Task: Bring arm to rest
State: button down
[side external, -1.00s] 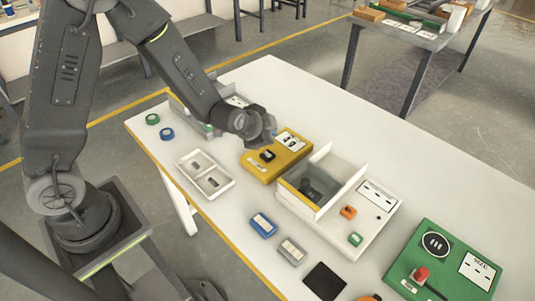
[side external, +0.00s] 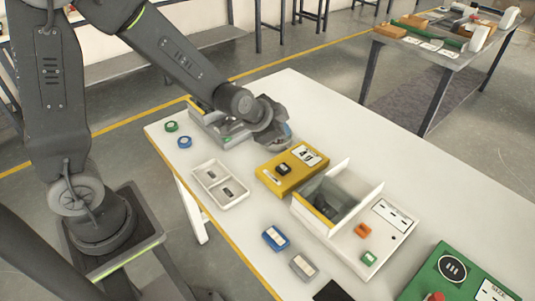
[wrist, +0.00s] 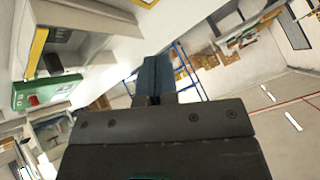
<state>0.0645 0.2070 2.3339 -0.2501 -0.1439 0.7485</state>
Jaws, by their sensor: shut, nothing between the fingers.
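My gripper (wrist: 153,80) shows in the wrist view with its dark fingers together and nothing between them. In the side external view my wrist is raised over the far left part of the white table, behind the yellow box, and the fingertips are hard to make out there. The wrist view looks out sideways across the room, with the table tilted at the upper left. My gripper touches nothing that I can see.
The table's far right is clear.

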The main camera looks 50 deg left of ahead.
jog(key=s+a+r+n+g, duration=0.1)
jog(key=s+r+n, duration=0.2)
jog(key=s+r, duration=0.3)
jog(key=s+a+r+n+g, duration=0.1)
jog(key=s+r+n, duration=0.2)
jog(key=s+r, duration=0.4)
jog(key=s, duration=0.8)
jog(key=shift+s+r+g, duration=0.15)
jog(key=shift+s+g, duration=0.2)
jog(key=shift+g, duration=0.05)
